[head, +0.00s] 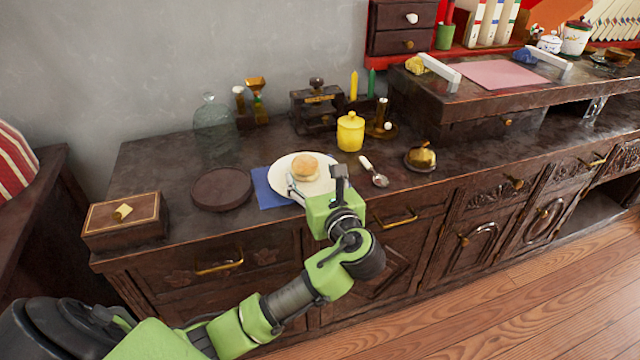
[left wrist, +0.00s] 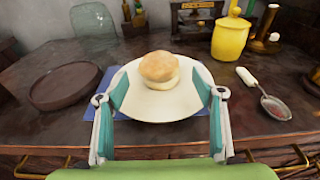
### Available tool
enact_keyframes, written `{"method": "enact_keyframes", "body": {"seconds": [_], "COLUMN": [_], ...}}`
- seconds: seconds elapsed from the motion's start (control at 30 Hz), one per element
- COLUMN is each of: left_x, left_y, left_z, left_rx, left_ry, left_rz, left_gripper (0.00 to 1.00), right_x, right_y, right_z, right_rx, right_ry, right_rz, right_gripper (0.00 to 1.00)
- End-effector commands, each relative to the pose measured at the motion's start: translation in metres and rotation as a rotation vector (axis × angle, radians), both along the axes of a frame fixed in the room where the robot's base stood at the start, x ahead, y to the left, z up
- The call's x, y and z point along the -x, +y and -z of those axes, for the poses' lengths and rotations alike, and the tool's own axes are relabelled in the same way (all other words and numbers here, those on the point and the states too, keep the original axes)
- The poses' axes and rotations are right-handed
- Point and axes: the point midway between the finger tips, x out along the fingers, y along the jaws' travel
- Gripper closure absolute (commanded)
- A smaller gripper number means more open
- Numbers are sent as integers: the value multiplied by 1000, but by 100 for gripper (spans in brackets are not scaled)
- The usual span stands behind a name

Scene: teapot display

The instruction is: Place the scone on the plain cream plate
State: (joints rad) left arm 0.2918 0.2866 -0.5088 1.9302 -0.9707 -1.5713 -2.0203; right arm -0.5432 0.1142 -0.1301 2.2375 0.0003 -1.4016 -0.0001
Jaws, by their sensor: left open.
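The golden-brown scone (head: 305,168) sits on the plain cream plate (head: 322,184), which rests partly over a blue napkin (head: 266,190) on the dark wooden sideboard. In the left wrist view the scone (left wrist: 159,70) stands toward the back of the cream plate (left wrist: 165,108). My left gripper (head: 315,186) is open at the plate's front edge. In the left wrist view its two fingers (left wrist: 162,98) are spread wide on either side of the plate, with nothing between them touching the scone. My right gripper is not in view.
A dark round tray (head: 221,188) lies left of the plate, with a wooden box (head: 123,220) farther left. A yellow jar (head: 350,132) stands behind right. A small strainer (head: 375,173) with a white handle and a brass bell-like piece (head: 422,157) are to the right.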

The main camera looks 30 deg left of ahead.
Motion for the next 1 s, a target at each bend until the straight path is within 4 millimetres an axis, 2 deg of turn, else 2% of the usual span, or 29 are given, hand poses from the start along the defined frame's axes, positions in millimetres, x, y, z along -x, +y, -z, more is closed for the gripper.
{"method": "enact_keyframes", "body": {"seconds": [0.03, 0.2, 0.4, 1.0], "left_x": [7, 27, 38, 39], "left_y": [-10, -32, -44, -45], "left_z": [-4, -8, -10, -9], "left_rx": [3, 2, 0, 0], "left_ry": [1, 0, -2, -1], "left_rz": [3, 1, -1, -1], "left_gripper": [38, 38, 38, 38], "right_x": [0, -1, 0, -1], "right_y": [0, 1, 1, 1], "right_z": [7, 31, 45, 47], "right_rx": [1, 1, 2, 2], "right_ry": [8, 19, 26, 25], "right_rz": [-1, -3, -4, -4], "right_gripper": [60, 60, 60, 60]}}
